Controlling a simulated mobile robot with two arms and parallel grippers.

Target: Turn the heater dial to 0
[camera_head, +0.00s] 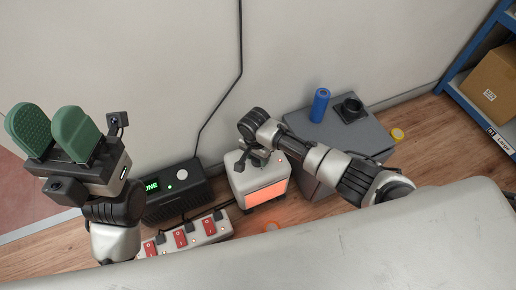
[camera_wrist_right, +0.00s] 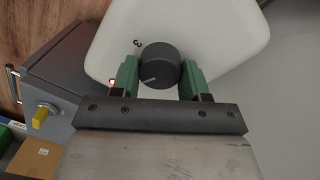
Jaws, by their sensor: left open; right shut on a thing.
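The heater (camera_head: 244,182) is a white box with a glowing orange front, standing on the floor in the middle of the head view. In the right wrist view its white top (camera_wrist_right: 215,30) carries a dark round dial (camera_wrist_right: 160,57) with a pale pointer line towards the lower left. A "3" is printed above left of the dial; other marks are hidden. My right gripper (camera_wrist_right: 160,75) has its green fingers on either side of the dial, shut on it. In the head view my right arm hides the dial. My left gripper (camera_head: 46,122) is open and empty at the left.
A black box with a green display (camera_head: 163,201) and a power strip with red switches (camera_head: 208,239) lie left of the heater. A grey cabinet (camera_head: 368,132) with a blue cylinder (camera_head: 320,105) on top stands to the right. A pale grey surface (camera_head: 330,250) fills the foreground.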

